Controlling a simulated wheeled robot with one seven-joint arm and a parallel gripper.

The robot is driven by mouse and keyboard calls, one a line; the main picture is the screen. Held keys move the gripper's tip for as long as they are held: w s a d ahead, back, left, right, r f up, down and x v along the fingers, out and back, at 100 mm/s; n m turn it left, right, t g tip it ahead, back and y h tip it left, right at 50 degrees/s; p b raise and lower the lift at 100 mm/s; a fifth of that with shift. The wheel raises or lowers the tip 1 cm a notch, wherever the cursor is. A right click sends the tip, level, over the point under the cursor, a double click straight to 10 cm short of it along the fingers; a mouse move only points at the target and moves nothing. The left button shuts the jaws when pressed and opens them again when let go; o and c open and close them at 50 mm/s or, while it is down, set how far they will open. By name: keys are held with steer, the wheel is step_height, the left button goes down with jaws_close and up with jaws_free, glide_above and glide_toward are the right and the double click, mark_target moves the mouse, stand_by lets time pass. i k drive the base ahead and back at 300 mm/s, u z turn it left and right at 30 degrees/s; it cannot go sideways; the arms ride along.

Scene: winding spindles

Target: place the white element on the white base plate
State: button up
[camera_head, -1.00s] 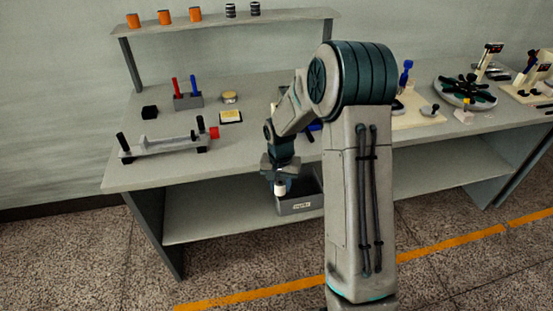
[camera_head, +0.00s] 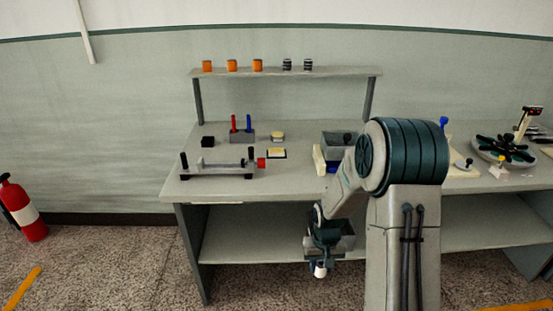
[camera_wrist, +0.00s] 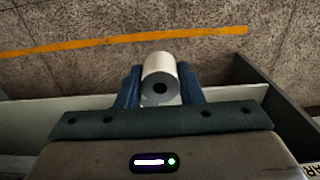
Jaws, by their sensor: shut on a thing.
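My gripper (camera_head: 321,259) is shut on the white element (camera_head: 320,270), a short white cylinder. It hangs below the tabletop level, in front of the lower shelf. In the wrist view the white element (camera_wrist: 159,66) sits between the two blue fingers, with a dark round hole in its end facing the camera. A pale cream-white plate (camera_head: 462,172) lies on the tabletop right of my arm, partly hidden by it; I cannot tell if it is the white base plate.
The long table (camera_head: 290,187) carries a grey winding fixture (camera_head: 220,171), a red-and-blue spindle holder (camera_head: 242,136), a grey bin (camera_head: 338,150) and a dark round turntable (camera_head: 505,150). Orange and striped spools stand on the upper shelf (camera_head: 290,72). A fire extinguisher (camera_head: 22,210) stands at far left.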

mark_target(276, 150)
steer(key=u, duration=1.9)
steer(key=i, duration=1.2)
steer(key=z, duration=1.05)
